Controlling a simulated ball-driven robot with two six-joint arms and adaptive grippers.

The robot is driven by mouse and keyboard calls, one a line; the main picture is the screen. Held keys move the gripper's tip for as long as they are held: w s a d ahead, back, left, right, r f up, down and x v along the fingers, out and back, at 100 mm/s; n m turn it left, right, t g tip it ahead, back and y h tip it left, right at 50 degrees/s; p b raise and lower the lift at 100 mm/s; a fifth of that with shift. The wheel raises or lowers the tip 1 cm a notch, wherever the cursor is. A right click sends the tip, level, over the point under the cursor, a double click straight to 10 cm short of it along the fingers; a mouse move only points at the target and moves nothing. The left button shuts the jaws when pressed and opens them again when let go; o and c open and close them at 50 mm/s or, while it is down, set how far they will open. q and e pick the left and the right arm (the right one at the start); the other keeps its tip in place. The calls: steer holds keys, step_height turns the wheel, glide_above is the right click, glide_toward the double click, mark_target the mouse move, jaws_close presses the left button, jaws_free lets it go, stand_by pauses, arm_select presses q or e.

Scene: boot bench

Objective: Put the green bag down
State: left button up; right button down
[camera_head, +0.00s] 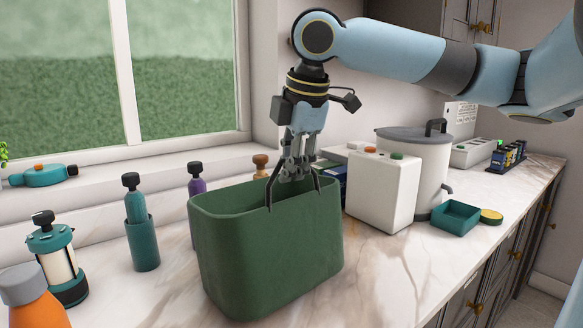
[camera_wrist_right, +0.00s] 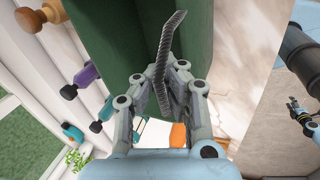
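The green bag (camera_head: 270,252) is upright over the marble counter, its open top facing up. I cannot tell whether its base touches the counter. My right gripper (camera_head: 295,172) is over the bag's opening, shut on its dark handle strap (camera_head: 270,190). In the right wrist view the ribbed strap (camera_wrist_right: 172,45) runs between the fingertips (camera_wrist_right: 170,72), with the green bag wall (camera_wrist_right: 120,40) behind. What seems to be my left gripper (camera_wrist_right: 298,112) shows small at the right of that view, away from the bag; its opening is unclear.
A teal bottle holder (camera_head: 142,245), a teal-topped jar (camera_head: 58,262) and an orange bottle (camera_head: 35,300) stand left of the bag. A white box (camera_head: 383,190) and a lidded pot (camera_head: 428,165) stand to its right. Bare counter (camera_head: 385,275) lies at front right.

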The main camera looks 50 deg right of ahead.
steer(key=shift+w+f, duration=0.15)
steer(key=shift+f, duration=0.5)
steer(key=c, duration=1.5)
jaws_free()
steer(key=shift+r, duration=0.1)
